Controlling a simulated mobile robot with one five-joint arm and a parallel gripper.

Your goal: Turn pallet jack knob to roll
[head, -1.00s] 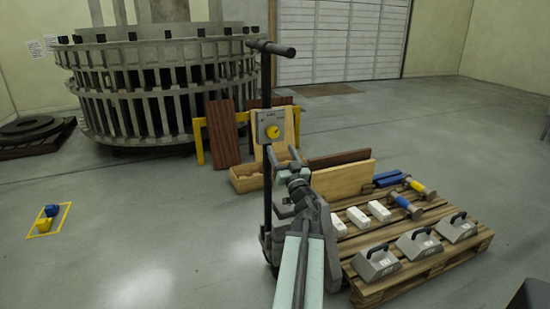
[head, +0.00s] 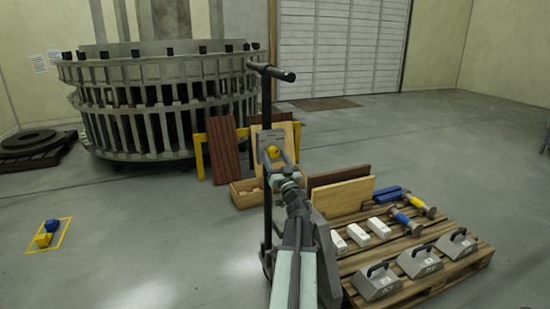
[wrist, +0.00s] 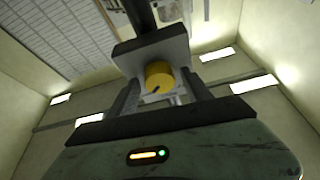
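The yellow knob (head: 275,152) sits on the grey plate (head: 264,136) on the upright post of the pallet jack (head: 267,110). In the wrist view the round knob (wrist: 158,74) has a dark pointer mark toward its lower edge, and the pale plate (wrist: 178,52) is behind it. My gripper (head: 273,158) is in front of the plate and hides part of it. In the wrist view its two fingers (wrist: 160,92) are apart, one to each side of the knob, with gaps. I cannot tell how deep the knob lies between them. The plate's lettering is unreadable.
A wooden pallet (head: 455,262) with grey handled weights, white blocks and rollers stands to the right. Wooden boards (head: 340,193) and a yellow rack (head: 199,158) are behind the jack. A large ring structure (head: 160,100) stands at the back left. The left floor is mostly clear.

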